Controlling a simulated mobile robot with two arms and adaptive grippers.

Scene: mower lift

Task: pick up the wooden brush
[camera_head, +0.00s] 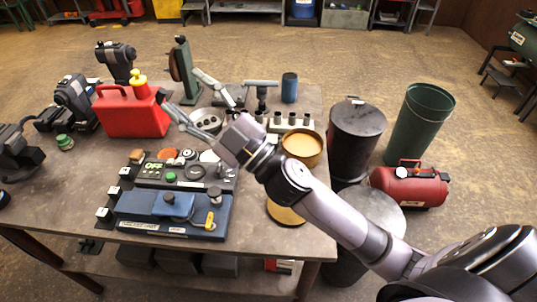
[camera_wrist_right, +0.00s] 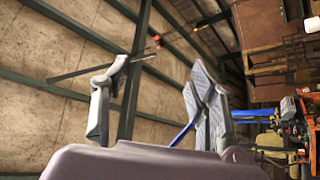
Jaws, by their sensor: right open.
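I cannot make out a wooden brush for certain in either view. My right gripper (camera_head: 179,85) reaches in from the lower right over the workbench (camera_head: 60,205), its fingers spread and pointing to the upper left, near the red jerry can (camera_head: 133,112) and the green grinder-like machine (camera_head: 186,66). In the right wrist view the two fingers (camera_wrist_right: 158,66) stand apart with nothing between them; walls and roof beams show behind. My right arm hides part of the bench's right side. My left gripper is not in view.
A blue control box (camera_head: 170,212) lies at the bench front. Beside my right arm are a yellow-brown pot (camera_head: 302,147) and a blue can (camera_head: 290,87). A dark drum (camera_head: 357,135), green bin (camera_head: 420,122) and red tank (camera_head: 410,187) stand on the floor to the right.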

